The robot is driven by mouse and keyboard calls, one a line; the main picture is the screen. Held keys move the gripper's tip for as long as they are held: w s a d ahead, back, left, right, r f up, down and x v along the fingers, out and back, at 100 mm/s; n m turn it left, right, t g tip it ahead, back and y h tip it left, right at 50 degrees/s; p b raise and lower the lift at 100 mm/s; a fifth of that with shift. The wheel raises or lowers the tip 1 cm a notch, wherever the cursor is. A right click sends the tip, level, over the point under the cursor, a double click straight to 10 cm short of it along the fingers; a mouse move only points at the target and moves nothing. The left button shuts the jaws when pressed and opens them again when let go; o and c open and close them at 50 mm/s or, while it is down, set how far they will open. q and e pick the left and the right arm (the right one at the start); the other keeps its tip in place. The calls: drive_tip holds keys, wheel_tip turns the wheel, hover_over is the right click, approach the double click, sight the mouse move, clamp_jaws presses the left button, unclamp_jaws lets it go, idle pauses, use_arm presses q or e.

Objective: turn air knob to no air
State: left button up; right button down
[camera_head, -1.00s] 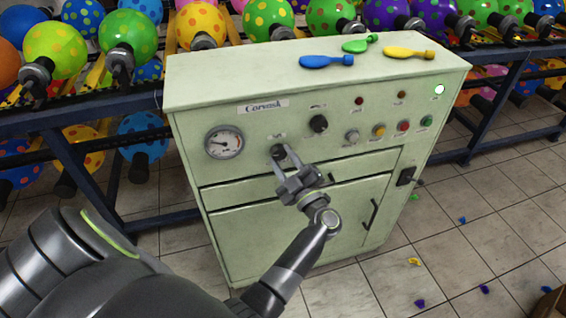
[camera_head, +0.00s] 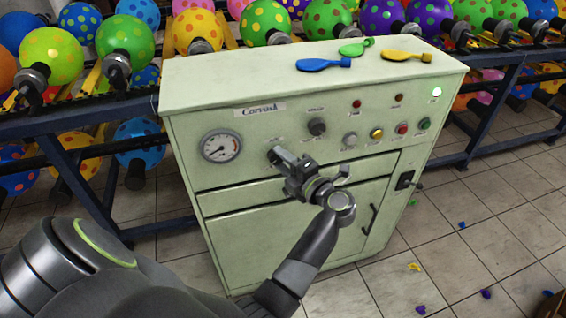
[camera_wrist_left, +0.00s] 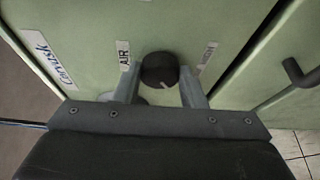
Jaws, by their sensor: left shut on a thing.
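The air knob (camera_wrist_left: 160,69) is dark and round with a white pointer line, and a label reading AIR (camera_wrist_left: 124,54) is beside it in the left wrist view. My left gripper (camera_wrist_left: 160,86) has one finger on each side of the knob and is shut on it. In the head view my left gripper (camera_head: 277,157) reaches the front panel of the pale green machine (camera_head: 230,230), right of the gauge (camera_head: 221,146), and mostly hides the knob. My right gripper is not in view.
A second black knob (camera_head: 317,127) and several coloured buttons are on the panel to the right. Blue (camera_head: 323,64), green (camera_head: 356,47) and yellow (camera_head: 406,55) balloons lie on the machine top. Racks of balloons stand behind.

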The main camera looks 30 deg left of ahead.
use_arm(q)
drive_tip(key=shift+r+n, duration=0.1)
drive_tip(key=shift+n, duration=0.5)
drive_tip(key=shift+h, duration=0.3)
drive_tip(key=o, duration=1)
